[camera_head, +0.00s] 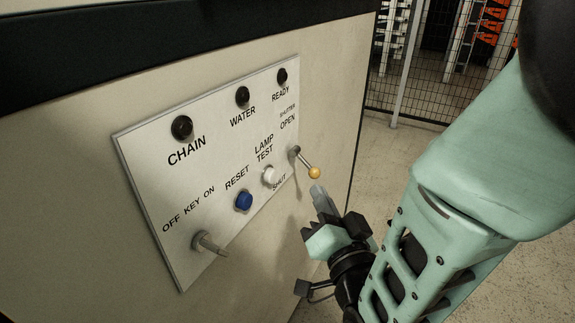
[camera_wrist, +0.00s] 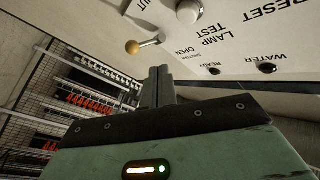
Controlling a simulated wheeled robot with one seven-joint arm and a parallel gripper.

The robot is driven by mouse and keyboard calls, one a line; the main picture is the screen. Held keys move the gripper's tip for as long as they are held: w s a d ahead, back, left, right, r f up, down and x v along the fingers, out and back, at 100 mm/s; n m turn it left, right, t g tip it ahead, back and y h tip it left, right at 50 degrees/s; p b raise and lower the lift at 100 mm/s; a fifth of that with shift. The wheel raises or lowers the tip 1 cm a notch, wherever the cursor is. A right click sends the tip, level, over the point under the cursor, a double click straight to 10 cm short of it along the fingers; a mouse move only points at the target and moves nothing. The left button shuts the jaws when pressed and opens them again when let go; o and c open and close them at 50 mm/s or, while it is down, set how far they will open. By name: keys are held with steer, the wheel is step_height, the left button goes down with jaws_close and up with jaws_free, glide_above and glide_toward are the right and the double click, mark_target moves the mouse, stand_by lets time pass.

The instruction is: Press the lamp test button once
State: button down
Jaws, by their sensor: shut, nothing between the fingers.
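The lamp test button (camera_head: 269,176) is a white round button on the panel, under the words LAMP TEST. It also shows in the wrist view (camera_wrist: 188,12) at the top, partly cut off by the frame edge. My gripper (camera_head: 318,190) is shut and empty. It is to the right of the button and a little lower in the head view, apart from it, just below the shutter lever's yellow knob (camera_head: 314,173). In the wrist view the closed fingers (camera_wrist: 158,72) point up towards the panel, below the knob. I cannot tell how far the tips are from the panel.
The panel (camera_head: 160,152) also carries a blue reset button (camera_head: 244,201), a key switch (camera_head: 207,243) and dark CHAIN, WATER and READY lamps. The shutter lever (camera_head: 304,160) sticks out close to my fingers. A mesh fence (camera_head: 425,90) stands behind at the right, with open floor before it.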

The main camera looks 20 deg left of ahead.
mark_target(270, 176)
steer(key=shift+w+a, duration=0.15)
steer(key=shift+a, duration=1.35)
steer(key=shift+w+a, duration=0.15)
steer(key=shift+a, duration=1.3)
steer(key=shift+a, duration=0.1)
steer(key=shift+a+b, duration=0.35)
steer(key=shift+b, duration=0.05)
steer(key=shift+w+a, duration=0.1)
steer(key=shift+a, duration=0.35)
steer(key=shift+b, duration=0.3)
steer(key=shift+d+b, duration=0.3)
steer(key=shift+d, duration=0.6)
